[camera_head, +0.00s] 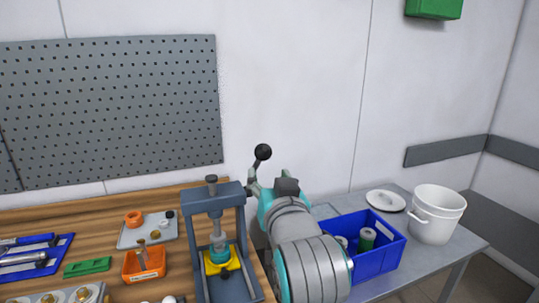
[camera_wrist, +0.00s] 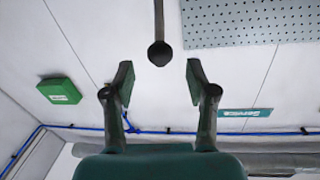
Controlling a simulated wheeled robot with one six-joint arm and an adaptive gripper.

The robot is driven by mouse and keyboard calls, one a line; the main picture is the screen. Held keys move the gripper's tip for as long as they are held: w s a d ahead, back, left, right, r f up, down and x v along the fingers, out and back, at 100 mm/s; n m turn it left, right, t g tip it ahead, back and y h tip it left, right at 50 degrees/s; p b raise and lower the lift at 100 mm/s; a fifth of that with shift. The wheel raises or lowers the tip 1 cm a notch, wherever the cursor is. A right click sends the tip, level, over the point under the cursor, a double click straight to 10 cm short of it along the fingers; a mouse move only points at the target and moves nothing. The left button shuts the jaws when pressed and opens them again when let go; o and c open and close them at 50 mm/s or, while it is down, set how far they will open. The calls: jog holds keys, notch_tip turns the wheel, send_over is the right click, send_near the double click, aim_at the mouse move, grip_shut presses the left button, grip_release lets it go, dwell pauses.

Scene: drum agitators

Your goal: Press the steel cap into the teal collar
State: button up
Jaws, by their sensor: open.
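A grey bench press (camera_head: 241,232) stands at the right end of the wooden bench. The teal collar (camera_head: 219,254) sits upright in a yellow holder (camera_head: 221,268) under the press ram. I cannot make out the steel cap apart from the ram and collar. The press lever ends in a black ball knob (camera_head: 263,152), which also shows in the wrist view (camera_wrist: 160,54). My gripper (camera_wrist: 160,70) is open and empty, with the knob centred between and just past its fingertips, apart from both. In the head view my gripper (camera_head: 267,178) is just below the knob, beside the press.
A grey tray (camera_head: 133,239), an orange block (camera_head: 131,277) and a green block (camera_head: 88,267) lie left of the press. A blue crate (camera_head: 379,264), a white bucket (camera_head: 433,226) and its lid (camera_head: 385,201) are on the right table. A pegboard (camera_head: 110,100) hangs behind.

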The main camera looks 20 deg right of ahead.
aim_at(261, 157)
jog(key=w, duration=0.3)
jog(key=w+d, duration=0.1)
jog(key=w, duration=0.6)
jog(key=shift+w+d, duration=0.3)
grip_shut()
